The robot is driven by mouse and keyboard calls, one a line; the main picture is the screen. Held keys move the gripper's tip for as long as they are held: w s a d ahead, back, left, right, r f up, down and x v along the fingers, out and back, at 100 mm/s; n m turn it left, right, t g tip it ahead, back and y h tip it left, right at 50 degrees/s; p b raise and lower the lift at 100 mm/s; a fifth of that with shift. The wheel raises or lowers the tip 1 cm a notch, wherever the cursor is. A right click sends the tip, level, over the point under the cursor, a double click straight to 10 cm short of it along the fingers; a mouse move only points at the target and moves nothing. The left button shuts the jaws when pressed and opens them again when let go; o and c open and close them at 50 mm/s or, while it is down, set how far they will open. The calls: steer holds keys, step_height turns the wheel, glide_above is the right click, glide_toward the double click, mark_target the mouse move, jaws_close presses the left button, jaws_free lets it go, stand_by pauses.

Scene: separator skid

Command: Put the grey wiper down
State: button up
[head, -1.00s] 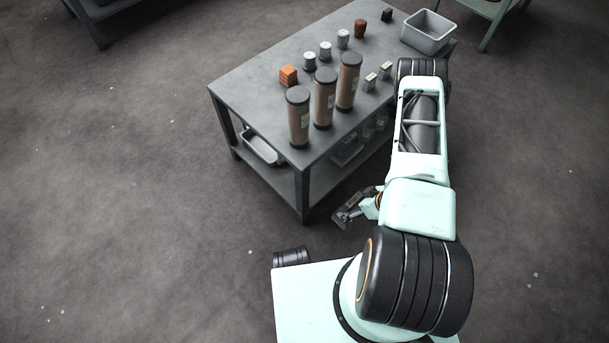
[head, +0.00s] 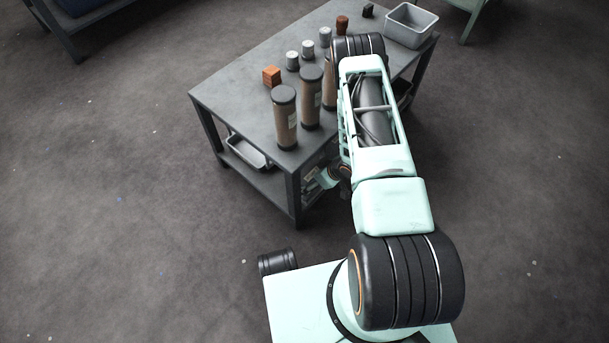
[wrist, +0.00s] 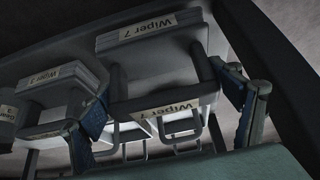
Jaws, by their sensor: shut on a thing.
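In the wrist view, my gripper (wrist: 165,108) has its two blue-padded fingers shut on a grey wiper (wrist: 150,82). A pale label reading "Wiper 7" is on the near edge of this wiper. In the head view, my gripper (head: 330,178) is low beside the near right part of the table (head: 235,85), around the height of its lower shelf (head: 262,187). My arm hides much of that area, and the wiper cannot be made out there.
Brown cylinders (head: 285,118), an orange block (head: 271,76) and a grey bin (head: 411,25) stand on the tabletop. A tray (head: 246,152) is on the lower shelf.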

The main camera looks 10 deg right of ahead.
mark_target(310, 172)
steer(key=shift+w+a+f+b, duration=0.3)
steer(key=shift+w+a, duration=0.1)
steer(key=shift+w, duration=0.15)
steer(key=shift+w+a+f+b, duration=0.15)
steer(key=shift+w+a+b, duration=0.15)
steer(key=shift+w+a, duration=0.25)
steer(key=shift+w+a+f+b, duration=0.25)
steer(key=shift+w+a+b, duration=0.05)
steer(key=shift+w, duration=0.3)
steer(key=shift+f, duration=0.15)
steer(key=o, duration=1)
steer(key=p+v, duration=0.2)
steer(key=v, duration=0.3)
steer(key=shift+r+p, duration=0.4)
steer(key=shift+r, duration=0.05)
steer(key=s+d+p, duration=0.2)
steer(key=s+d, duration=0.5)
steer(key=s, duration=0.2)
steer(key=shift+s+f, duration=0.3)
steer(key=shift+s, duration=0.1)
